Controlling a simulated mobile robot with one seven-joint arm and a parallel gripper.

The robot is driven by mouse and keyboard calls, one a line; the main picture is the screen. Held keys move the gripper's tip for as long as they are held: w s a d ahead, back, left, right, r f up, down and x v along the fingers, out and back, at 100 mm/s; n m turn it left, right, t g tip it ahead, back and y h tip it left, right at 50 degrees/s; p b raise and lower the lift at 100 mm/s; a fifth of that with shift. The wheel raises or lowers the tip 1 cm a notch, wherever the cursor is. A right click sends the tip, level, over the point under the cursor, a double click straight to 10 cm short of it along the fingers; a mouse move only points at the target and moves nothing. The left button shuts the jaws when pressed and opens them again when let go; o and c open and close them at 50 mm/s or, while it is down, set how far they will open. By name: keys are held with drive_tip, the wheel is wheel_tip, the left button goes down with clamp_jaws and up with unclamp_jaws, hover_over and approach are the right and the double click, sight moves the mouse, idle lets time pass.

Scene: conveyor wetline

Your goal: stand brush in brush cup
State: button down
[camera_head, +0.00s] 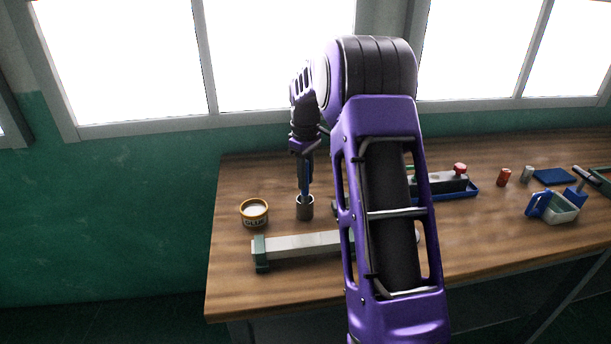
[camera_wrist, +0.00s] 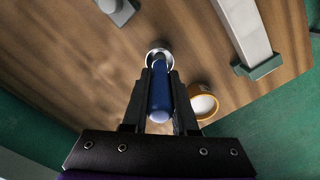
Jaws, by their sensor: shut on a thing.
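The brush has a blue handle (camera_wrist: 160,95) and my gripper (camera_wrist: 158,72) is shut on it. In the head view the brush (camera_head: 305,183) points down from my gripper (camera_head: 304,158). The brush cup (camera_head: 305,209) is a small dark grey cylinder standing on the bench. The brush's lower end is at the cup's mouth and appears to be inside it; how deep, I cannot tell. In the wrist view the cup's pale rim (camera_wrist: 159,53) shows around the far end of the brush.
A yellow-rimmed tin (camera_head: 254,214) stands close left of the cup. A long grey bar with green ends (camera_head: 300,245) lies in front. To the right are a blue tray with a red-knobbed block (camera_head: 459,190), small cylinders (camera_head: 503,177) and a blue-handled container (camera_head: 556,208).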

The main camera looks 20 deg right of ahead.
drive_tip(key=shift+f, duration=0.25)
drive_tip(key=c, duration=0.6)
unclamp_jaws()
wheel_tip(320, 180, up, 18)
drive_tip(key=shift+f+p, duration=0.25)
drive_tip(key=shift+p, duration=0.85)
drive_tip(key=shift+a, duration=0.1)
